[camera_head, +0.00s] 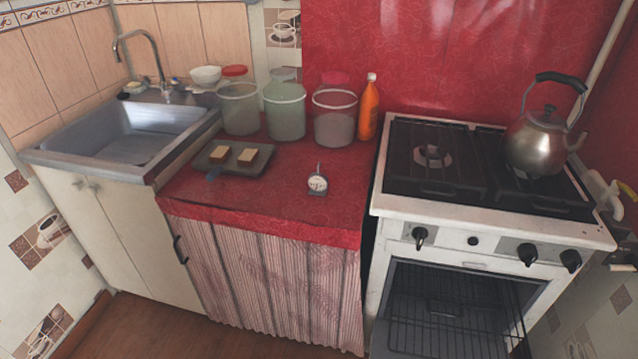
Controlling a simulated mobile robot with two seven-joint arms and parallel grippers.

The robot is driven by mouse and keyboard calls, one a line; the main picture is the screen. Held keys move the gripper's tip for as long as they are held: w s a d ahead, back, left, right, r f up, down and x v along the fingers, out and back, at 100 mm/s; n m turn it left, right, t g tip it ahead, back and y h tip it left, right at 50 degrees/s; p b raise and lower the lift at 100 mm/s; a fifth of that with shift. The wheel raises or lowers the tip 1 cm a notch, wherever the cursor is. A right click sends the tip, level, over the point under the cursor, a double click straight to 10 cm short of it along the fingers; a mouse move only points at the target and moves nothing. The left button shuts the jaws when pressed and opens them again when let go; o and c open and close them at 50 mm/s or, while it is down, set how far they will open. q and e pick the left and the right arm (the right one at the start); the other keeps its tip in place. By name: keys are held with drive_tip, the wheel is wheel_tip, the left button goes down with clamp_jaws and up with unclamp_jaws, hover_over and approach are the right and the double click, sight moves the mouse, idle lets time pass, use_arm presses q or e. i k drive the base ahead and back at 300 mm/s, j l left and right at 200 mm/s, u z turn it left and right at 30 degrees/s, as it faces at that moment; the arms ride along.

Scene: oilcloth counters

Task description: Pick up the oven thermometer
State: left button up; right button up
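The oven thermometer (317,182) is a small round white dial with a dark frame and a metal hook on top. It stands upright on the red counter (285,210), right of a dark tray and left of the stove, with clear cloth around it. I cannot make out either of my grippers in this view, and nothing touches the thermometer.
A dark tray (220,170) holds two small blocks. Several jars, one clear (335,122), and an orange bottle (369,108) stand behind. The stove (400,207) carries a kettle (541,140). A sink (75,145) is left. An unclear white object (606,195) shows far right.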

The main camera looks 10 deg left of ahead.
sight(318, 182)
drive_tip(key=i+j, duration=0.15)
drive_tip(key=j, duration=0.2)
drive_tip(key=i+j, duration=0.1)
drive_tip(key=j, duration=0.2)
drive_tip(key=i+j, duration=0.15)
drive_tip(key=j, duration=0.2)
drive_tip(key=i+j+z, duration=0.1)
drive_tip(key=j, duration=0.25)
drive_tip(key=i+j+z, duration=0.1)
drive_tip(key=j, duration=0.3)
